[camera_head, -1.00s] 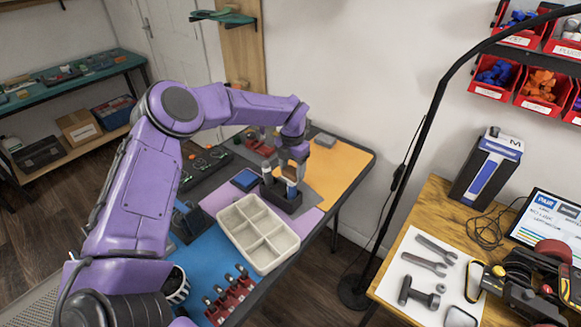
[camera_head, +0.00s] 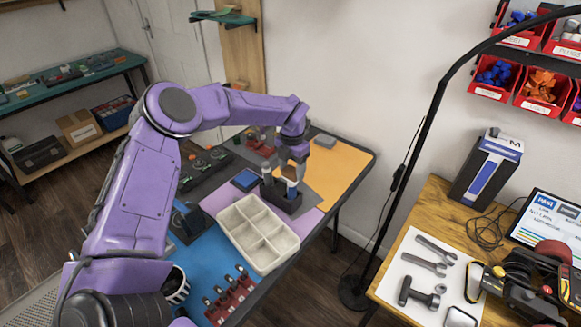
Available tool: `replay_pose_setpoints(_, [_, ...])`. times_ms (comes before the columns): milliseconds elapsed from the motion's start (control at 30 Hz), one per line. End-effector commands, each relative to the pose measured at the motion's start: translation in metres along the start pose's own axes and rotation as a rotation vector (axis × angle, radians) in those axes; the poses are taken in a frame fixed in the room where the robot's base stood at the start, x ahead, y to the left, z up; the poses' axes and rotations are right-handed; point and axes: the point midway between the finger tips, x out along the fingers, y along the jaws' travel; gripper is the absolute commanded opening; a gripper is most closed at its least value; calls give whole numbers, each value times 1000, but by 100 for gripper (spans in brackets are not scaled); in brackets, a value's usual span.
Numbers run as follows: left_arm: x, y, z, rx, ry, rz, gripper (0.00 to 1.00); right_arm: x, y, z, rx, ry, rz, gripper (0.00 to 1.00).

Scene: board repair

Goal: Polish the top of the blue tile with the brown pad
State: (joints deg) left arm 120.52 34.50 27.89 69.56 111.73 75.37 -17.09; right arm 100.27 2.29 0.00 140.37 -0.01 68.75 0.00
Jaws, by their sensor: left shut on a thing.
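The blue tile (camera_head: 244,180) lies flat in a dark frame on the workbench, left of a black holder (camera_head: 287,203). My left gripper (camera_head: 291,176) points down over this holder, to the right of the tile and apart from it. It is shut on a small brown piece (camera_head: 290,171), which I take to be the brown pad; the fingers hide much of it. A blue and white piece shows just below, at the holder. I cannot tell whether the pad is still seated in the holder. My right gripper is not in view.
A cream divided tray (camera_head: 258,234) stands in front of the holder. Red clips (camera_head: 231,297) line the near bench edge. A grey block (camera_head: 325,140) sits by the orange mat (camera_head: 343,165), which is mostly clear. A black lamp pole (camera_head: 408,165) rises right of the bench.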

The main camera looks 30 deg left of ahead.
Motion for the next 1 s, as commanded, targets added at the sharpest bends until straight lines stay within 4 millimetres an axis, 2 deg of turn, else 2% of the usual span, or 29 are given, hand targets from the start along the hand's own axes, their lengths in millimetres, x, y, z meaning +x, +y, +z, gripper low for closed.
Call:
replay_pose_setpoints(100, [-16,0,1,0,-3,-1,36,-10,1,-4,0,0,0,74])
replay_pose_setpoints(600, [-64,0,1,0,-4,-1,36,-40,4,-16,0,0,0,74])
replay_pose_setpoints(1000, [-66,0,1,0,-3,0,36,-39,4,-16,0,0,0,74])
